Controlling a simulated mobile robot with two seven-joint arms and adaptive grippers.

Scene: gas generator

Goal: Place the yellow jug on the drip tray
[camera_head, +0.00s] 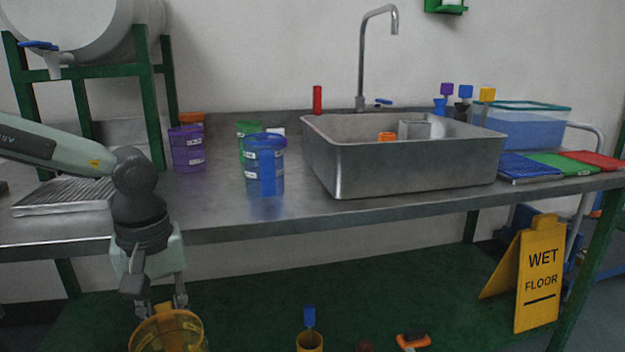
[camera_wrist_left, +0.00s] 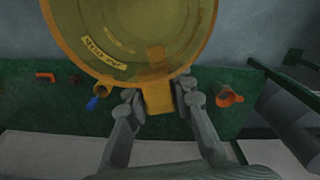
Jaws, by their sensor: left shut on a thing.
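The yellow jug (camera_head: 168,333) is translucent and sits at the bottom left of the head view, its lower part cut off by the frame edge. My left gripper (camera_head: 160,303) is shut on the jug, in front of and below the table edge. In the left wrist view, the fingers (camera_wrist_left: 158,100) close around the jug's handle (camera_wrist_left: 158,97), and the jug's round body (camera_wrist_left: 120,40) fills the top. The drip tray (camera_head: 65,196) is a ribbed metal tray on the table at the left, under the barrel's tap; my left arm partly crosses above it. My right gripper is out of view.
A barrel (camera_head: 90,30) with a blue-handled tap (camera_head: 50,50) rests on a green frame (camera_head: 152,100). Purple (camera_head: 187,150), green and blue (camera_head: 264,165) jugs stand right of the tray. A steel sink (camera_head: 400,165) is further right. A wet-floor sign (camera_head: 540,275) stands below at right.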

